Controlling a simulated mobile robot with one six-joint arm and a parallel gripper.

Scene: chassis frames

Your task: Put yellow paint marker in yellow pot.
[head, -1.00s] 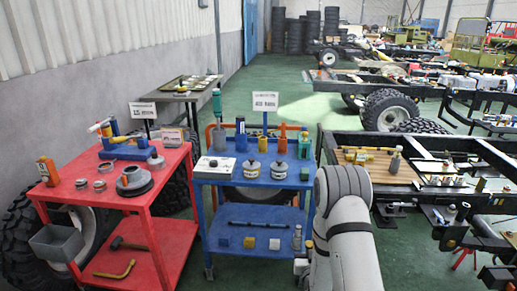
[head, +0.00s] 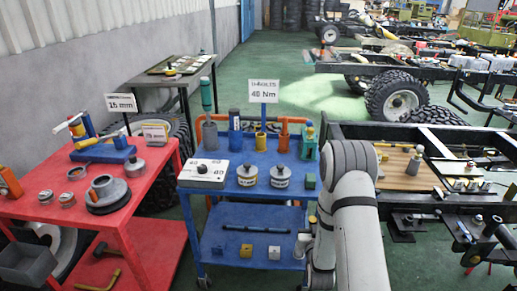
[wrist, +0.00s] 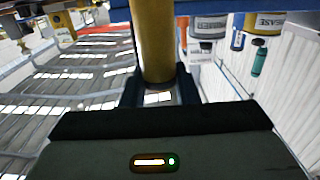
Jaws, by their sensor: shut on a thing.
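The yellow paint marker (wrist: 152,40) stands out as a thick yellow cylinder between the fingers of my gripper (wrist: 158,90) in the wrist view. My gripper is shut on it, and the marker's far end runs out of the picture at the top. In the head view my grey arm hides most of the gripper and the marker, low beside the blue cart's right side. The yellow pot (head: 260,142) stands in the back row on the blue cart's top (head: 222,192), between a blue pot (head: 235,140) and an orange pot (head: 284,142). The marker is apart from it.
A grey pot (head: 209,136) holds a green-handled tool. Two labelled jars (head: 280,176) and a white box (head: 203,174) stand in front of the pots. A sign (head: 263,91) rises behind. A red cart (head: 140,205) is left; a black chassis frame (head: 420,130) is right.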

